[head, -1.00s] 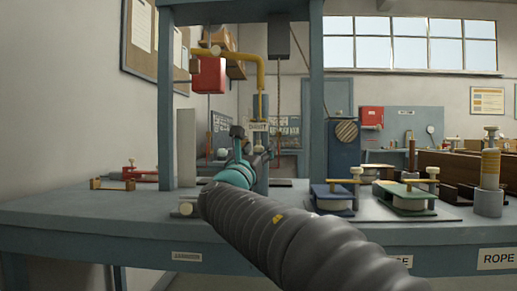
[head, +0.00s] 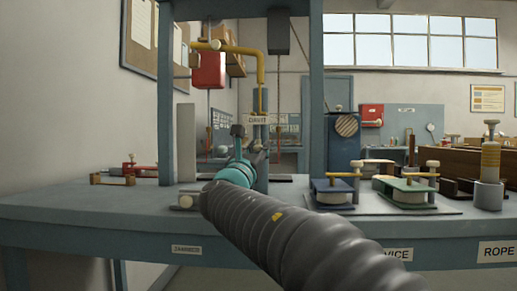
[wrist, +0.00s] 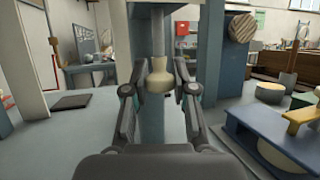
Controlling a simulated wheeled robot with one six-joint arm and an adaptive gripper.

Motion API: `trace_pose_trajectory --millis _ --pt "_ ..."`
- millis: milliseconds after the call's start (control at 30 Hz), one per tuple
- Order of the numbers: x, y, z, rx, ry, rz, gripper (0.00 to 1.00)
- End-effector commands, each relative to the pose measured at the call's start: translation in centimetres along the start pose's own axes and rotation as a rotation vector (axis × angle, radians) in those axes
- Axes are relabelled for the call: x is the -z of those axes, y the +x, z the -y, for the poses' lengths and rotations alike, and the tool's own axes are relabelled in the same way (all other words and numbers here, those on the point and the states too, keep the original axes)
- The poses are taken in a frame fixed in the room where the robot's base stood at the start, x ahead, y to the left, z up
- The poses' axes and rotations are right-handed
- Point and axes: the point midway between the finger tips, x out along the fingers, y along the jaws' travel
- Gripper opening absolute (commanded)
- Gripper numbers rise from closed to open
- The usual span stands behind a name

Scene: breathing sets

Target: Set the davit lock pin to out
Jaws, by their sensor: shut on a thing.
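In the wrist view a cream knob (wrist: 159,82), which looks like the lock pin's head, stands in front of the blue-grey post (wrist: 152,35). My gripper (wrist: 160,72) has a finger on each side of the knob and is shut on it. In the head view my gripper (head: 240,132) is at the post below the sign, and my arm hides much of the contact. The pin's shaft is hidden, so its depth cannot be told.
Blue (head: 332,190) and green (head: 404,191) clamp-like units sit on the bench to the right. A red clamp (head: 140,168) stands at the left. A tall frame post (head: 313,90) rises close to the right of my gripper. The bench front left is clear.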

Motion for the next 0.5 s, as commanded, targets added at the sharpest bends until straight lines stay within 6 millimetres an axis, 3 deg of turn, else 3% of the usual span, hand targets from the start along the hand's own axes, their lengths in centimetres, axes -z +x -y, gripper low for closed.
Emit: trace_pose_trajectory --millis 33,300,333,433,500 --pt "0.8 -0.32 -0.06 -0.001 -0.001 -0.001 0.0" --pt "0.65 -0.25 -0.08 -0.002 -0.001 -0.002 0.0" --pt "0.64 -0.24 -0.08 -0.002 -0.001 -0.002 0.31" --pt "0.63 -0.24 -0.07 -0.002 -0.001 -0.001 0.53" --pt "0.62 -0.24 -0.06 -0.001 -0.001 -0.001 0.53"
